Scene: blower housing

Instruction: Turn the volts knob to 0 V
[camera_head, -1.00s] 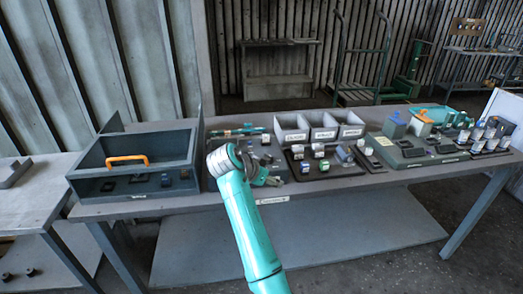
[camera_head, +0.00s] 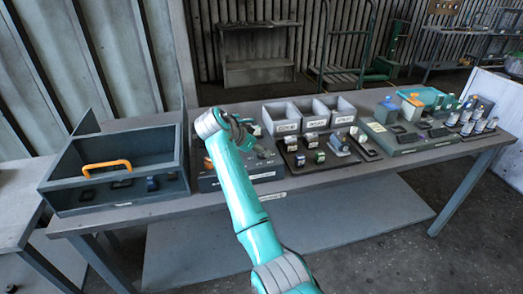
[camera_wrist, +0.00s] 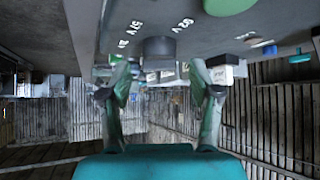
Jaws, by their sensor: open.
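A dark round knob (camera_wrist: 159,48) stands out from a grey panel (camera_wrist: 80,20) in the wrist view, between white voltage markings that are too small to read surely. My gripper (camera_wrist: 158,66) is open, with one finger on each side of the knob in the picture. The fingers look short of the knob, and no contact shows. In the head view my gripper (camera_head: 240,130) is over the low grey panel box (camera_head: 240,178) on the bench, and my wrist hides part of it. The knob and its pointer cannot be made out there.
A green round button (camera_wrist: 228,5) sits beside the knob. A dark open box with an orange handle (camera_head: 106,164) stands left on the bench. Grey bins (camera_head: 281,117) and trays of small parts (camera_head: 318,158) stand to the right. The bench front edge is clear.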

